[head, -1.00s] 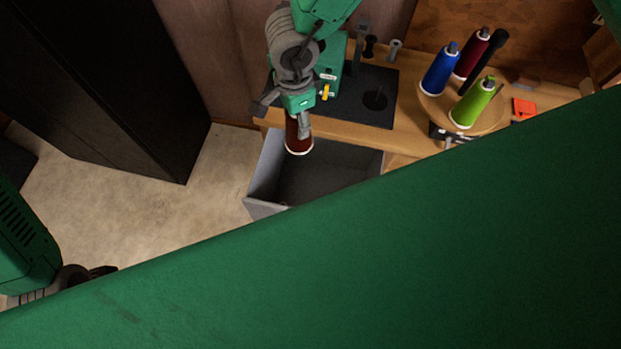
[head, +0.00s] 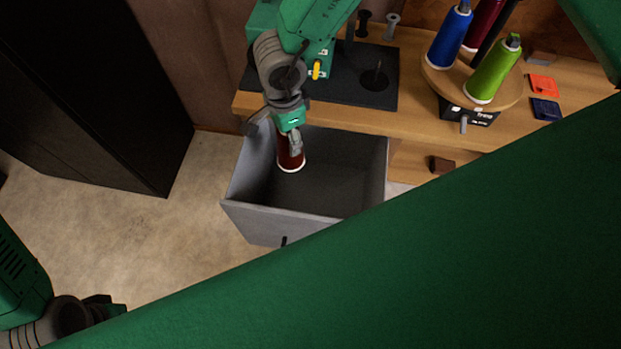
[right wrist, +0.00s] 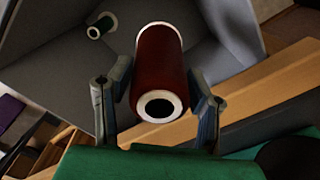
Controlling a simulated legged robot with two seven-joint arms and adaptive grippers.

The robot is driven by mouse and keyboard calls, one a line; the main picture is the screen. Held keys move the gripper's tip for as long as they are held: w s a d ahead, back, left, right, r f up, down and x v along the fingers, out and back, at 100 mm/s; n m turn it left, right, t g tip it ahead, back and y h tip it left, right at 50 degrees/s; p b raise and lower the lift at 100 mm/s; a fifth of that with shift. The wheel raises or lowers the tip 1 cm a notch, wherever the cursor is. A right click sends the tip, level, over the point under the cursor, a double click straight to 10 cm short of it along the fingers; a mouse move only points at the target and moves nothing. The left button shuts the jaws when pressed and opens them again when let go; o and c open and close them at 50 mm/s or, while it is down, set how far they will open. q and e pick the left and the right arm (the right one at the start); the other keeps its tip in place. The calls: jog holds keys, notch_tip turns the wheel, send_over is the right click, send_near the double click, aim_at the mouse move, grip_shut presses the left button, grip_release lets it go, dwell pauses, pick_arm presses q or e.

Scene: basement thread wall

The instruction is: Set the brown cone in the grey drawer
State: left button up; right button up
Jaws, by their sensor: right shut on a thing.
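The brown cone (head: 290,153), dark reddish brown with a pale rim, is held upright in my right gripper (head: 290,140). It hangs over the back left part of the open grey drawer (head: 262,222), its lower end at or inside the opening; its height above the floor is unclear. In the right wrist view the brown cone (right wrist: 160,72) sits between the two fingers of my right gripper (right wrist: 158,98), with the grey drawer (right wrist: 60,75) beyond. My left gripper (head: 108,308) is at the lower left, mostly hidden, and its fingers are unclear.
Blue (head: 449,35) and green (head: 493,70) cones and a dark red one stand on a round wooden turntable (head: 435,80). A green machine stands on the bench behind the drawer. A black cabinet (head: 90,100) is left.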

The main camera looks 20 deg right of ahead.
jog(key=f+b, duration=0.7)
jog(key=f, duration=0.2)
jog(key=f+b, duration=0.7)
jog(key=f, duration=0.3)
jog(key=f+b, duration=0.7)
jog(key=f, duration=0.3)
jog(key=shift+d+f, duration=0.25)
jog(key=shift+d+r, duration=0.1)
jog(key=shift+c, duration=0.4)
jog(key=o, duration=1.2)
jog(key=shift+d, duration=0.15)
jog(key=shift+c, duration=0.2)
